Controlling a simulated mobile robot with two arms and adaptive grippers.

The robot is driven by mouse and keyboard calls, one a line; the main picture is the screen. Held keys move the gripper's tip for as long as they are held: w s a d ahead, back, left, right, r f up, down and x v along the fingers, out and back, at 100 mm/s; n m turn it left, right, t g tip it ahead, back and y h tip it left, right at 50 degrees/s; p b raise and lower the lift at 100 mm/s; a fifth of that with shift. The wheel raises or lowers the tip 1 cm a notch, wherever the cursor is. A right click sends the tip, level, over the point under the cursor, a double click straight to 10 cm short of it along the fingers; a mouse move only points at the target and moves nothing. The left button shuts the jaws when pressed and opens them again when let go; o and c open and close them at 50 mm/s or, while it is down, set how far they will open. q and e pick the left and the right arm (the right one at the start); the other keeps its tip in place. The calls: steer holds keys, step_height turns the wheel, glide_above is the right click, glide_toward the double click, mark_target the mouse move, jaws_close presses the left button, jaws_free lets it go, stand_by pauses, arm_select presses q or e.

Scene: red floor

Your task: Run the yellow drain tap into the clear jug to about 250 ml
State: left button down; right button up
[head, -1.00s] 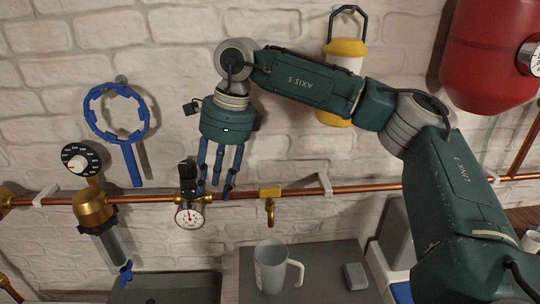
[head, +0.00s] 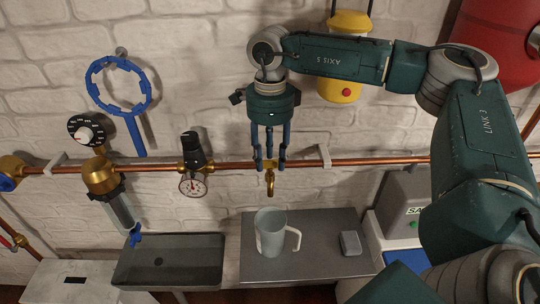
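The yellow drain tap (head: 270,184) hangs from the copper pipe on the wall, its curved spout pointing down. My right gripper (head: 270,167) points down at the tap's top, its fingers apart. The fingers cover much of the tap's handle, and I cannot tell whether they touch it. The clear jug (head: 270,238) stands upright on the grey counter, below the tap, with its handle to the right. Its liquid level cannot be made out. My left gripper is not in view.
A copper pipe (head: 380,161) runs along the wall. A small grey block (head: 350,243) sits right of the jug.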

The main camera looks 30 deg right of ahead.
steer(key=shift+f, duration=0.35)
jaws_close()
steer(key=shift+n, duration=0.4)
steer(key=n+b, duration=0.1)
steer(key=n, duration=0.3)
steer(key=shift+n, duration=0.3)
steer(key=n, duration=0.2)
steer(key=n+b, duration=0.1)
steer(key=n, duration=0.2)
steer(key=shift+d+n, duration=0.2)
steer(key=shift+n, duration=0.1)
